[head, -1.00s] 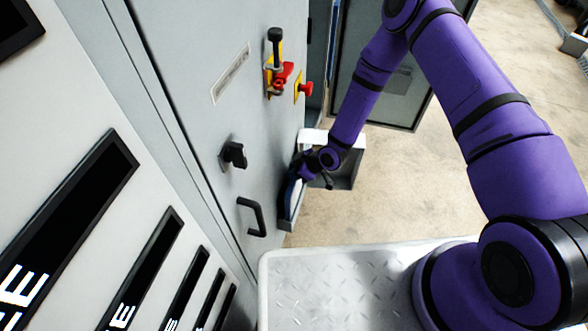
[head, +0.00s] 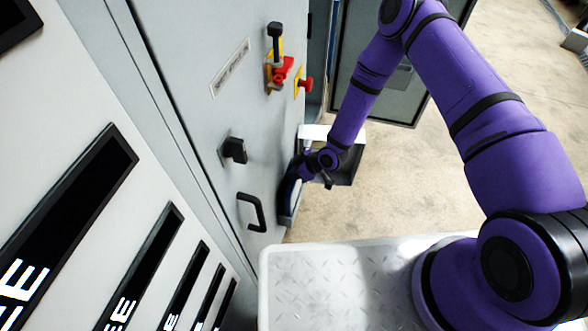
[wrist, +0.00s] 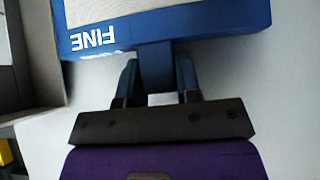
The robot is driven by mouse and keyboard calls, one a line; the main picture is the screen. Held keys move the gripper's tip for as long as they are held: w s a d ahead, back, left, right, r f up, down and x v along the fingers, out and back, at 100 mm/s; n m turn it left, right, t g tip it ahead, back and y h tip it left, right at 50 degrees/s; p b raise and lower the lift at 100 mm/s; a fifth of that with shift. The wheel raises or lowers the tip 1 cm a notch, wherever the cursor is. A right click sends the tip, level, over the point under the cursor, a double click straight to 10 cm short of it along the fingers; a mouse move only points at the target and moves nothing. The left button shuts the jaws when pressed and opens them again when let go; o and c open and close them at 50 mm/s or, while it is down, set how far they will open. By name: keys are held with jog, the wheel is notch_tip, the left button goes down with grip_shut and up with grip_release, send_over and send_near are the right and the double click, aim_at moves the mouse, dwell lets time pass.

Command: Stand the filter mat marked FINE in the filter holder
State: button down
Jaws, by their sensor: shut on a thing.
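The filter mat marked FINE (wrist: 170,22) has a blue frame around a pale face in the wrist view, with its lettering upside down. My gripper (wrist: 158,75) is shut on the blue tab of this mat, one finger on each side. In the head view the mat (head: 289,188) is a dark blue strip close to the cabinet front, partly hidden by my gripper (head: 304,172).
An open grey box (head: 345,172) stands just beyond my wrist. The cabinet front carries a black handle (head: 251,212), a black knob (head: 233,150) and a red and yellow switch (head: 280,72). An open cabinet door (head: 375,95) is farther back.

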jog(key=shift+f, duration=1.45)
jog(key=c, duration=0.7)
grip_release()
jog(key=shift+c, duration=0.2)
jog(key=v, duration=1)
jog(key=shift+d+r, duration=0.25)
jog(key=shift+r, duration=0.05)
